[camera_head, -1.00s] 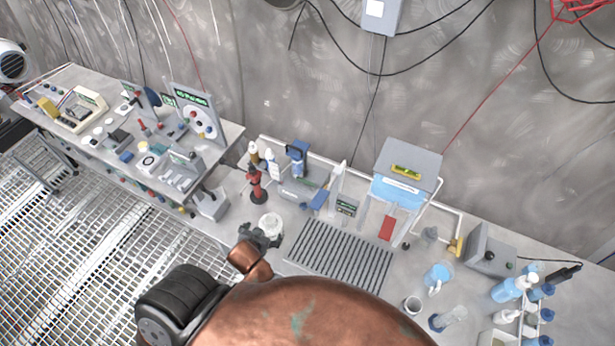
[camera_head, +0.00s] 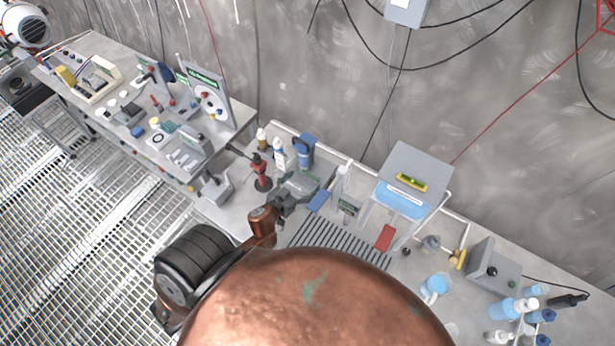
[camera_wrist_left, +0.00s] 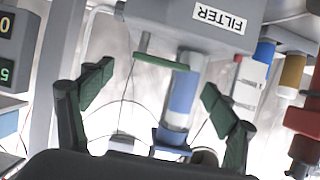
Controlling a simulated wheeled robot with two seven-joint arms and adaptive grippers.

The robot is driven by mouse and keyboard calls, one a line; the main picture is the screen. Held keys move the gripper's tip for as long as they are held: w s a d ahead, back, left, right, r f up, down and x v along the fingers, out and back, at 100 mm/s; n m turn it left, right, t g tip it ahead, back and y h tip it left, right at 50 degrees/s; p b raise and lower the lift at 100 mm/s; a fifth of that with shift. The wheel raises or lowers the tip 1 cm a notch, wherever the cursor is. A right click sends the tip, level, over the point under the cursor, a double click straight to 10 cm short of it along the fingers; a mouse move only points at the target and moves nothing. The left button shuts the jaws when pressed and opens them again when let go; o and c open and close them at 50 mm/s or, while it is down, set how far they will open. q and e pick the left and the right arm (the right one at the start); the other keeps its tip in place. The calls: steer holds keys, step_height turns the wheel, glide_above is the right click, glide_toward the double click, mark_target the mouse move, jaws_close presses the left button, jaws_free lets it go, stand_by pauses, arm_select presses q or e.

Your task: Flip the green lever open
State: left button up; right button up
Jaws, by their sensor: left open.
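The green lever (camera_wrist_left: 162,62) is a flat bar below a grey box labelled FILTER (camera_wrist_left: 185,25), which appears upside down in the left wrist view. A blue and white cylinder (camera_wrist_left: 183,98) hangs from the box beside the lever. My left gripper (camera_wrist_left: 155,95) is open, with its dark green-padded fingers on either side of the lever and cylinder, and I see no contact. In the head view my left gripper (camera_head: 285,202) is at the filter unit on the bench; the lever cannot be made out there. My right gripper is out of view.
A red stand (camera_head: 262,176) and small bottles (camera_head: 278,150) are left of the filter unit. A second bench (camera_head: 230,125) with instruments stands at the left.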

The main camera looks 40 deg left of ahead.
mark_target(311, 175)
arm_select(q)
steer(key=shift+x, duration=1.25)
steer(key=shift+w+f, duration=0.1)
steer(key=shift+w, duration=0.2)
steer(key=shift+w+a+f, duration=0.1)
steer(key=shift+w, duration=0.05)
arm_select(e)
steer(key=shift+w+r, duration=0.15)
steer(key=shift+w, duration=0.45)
arm_select(q)
steer(key=shift+c, duration=0.5)
steer(key=c, duration=1.6)
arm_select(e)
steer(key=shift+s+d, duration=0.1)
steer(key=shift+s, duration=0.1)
